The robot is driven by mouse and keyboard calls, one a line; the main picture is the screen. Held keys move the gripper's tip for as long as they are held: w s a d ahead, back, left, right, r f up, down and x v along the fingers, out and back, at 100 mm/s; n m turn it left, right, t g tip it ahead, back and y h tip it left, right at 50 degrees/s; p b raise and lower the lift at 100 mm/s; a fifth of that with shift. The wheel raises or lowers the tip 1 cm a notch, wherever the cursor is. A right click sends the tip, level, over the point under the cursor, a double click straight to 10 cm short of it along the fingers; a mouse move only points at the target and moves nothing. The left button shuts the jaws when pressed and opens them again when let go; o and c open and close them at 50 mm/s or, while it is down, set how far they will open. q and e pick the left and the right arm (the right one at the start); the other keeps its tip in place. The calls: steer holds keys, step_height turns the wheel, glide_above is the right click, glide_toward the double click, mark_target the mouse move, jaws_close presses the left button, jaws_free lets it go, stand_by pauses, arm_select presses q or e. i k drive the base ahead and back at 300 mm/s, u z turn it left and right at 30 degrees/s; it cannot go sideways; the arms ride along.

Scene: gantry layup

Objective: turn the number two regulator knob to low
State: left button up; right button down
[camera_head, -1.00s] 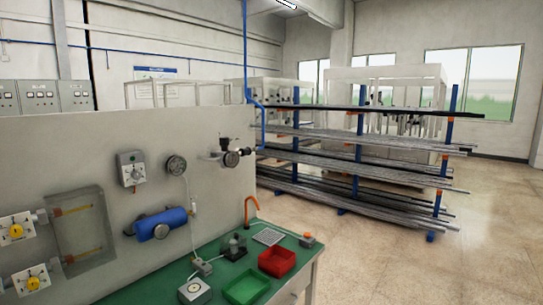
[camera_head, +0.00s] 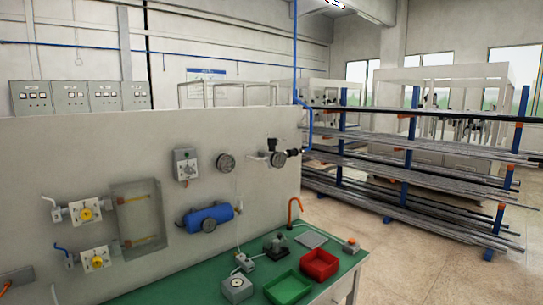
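Two regulators with yellow knobs on square white plates sit on the left of the upright panel. No number labels are readable, so I cannot tell which is number two. The knob settings are too small to read. Neither of my grippers is in view.
A clear box (camera_head: 141,213) stands right of the knobs, then a blue cylinder (camera_head: 208,217) and gauge (camera_head: 226,162). Below, the green bench top (camera_head: 190,284) holds a red tray (camera_head: 319,264) and green tray (camera_head: 288,288). A pipe rack (camera_head: 411,150) stands at right beside open floor.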

mark_target(272, 141)
steer(key=u, duration=0.05)
steer(key=k, duration=0.6)
steer(key=z, duration=0.8)
steer(key=i, duration=0.55)
steer(key=z, duration=0.8)
steer(key=i, duration=0.75)
steer(key=u, duration=0.65)
steer(key=i, duration=0.45)
steer(key=u, duration=0.4)
